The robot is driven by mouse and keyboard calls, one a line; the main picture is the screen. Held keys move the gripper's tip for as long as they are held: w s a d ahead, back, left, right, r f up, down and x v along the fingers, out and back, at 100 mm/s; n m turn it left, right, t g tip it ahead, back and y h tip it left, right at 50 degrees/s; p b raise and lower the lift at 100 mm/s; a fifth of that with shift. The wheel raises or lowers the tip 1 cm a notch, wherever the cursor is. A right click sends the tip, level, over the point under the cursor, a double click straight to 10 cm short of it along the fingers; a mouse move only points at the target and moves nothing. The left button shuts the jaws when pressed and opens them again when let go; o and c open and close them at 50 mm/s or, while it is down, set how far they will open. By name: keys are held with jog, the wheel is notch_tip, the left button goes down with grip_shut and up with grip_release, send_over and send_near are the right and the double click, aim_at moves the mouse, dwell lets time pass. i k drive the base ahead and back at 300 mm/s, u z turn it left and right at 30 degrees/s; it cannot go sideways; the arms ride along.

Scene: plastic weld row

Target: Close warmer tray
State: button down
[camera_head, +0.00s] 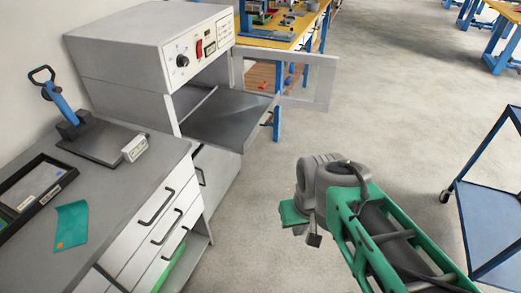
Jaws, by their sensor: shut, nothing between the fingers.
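The warmer (130,50) is a light grey cabinet with a control panel (197,50), standing against the wall at upper left. Its grey tray (225,115) is pulled out of the open front, sticking out toward the aisle. The warmer's framed door (322,85) stands swung open behind the tray. My gripper (313,239) is shut and empty, in the lower middle of the view, to the right of and nearer than the tray, apart from it over the floor. My wrist partly hides the gripper.
A blue cart (492,215) stands at right. Open floor (400,110) lies between.

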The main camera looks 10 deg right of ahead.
aim_at(227, 119)
jog(key=u, duration=0.85)
jog(key=i, duration=0.95)
jog(key=z, duration=0.1)
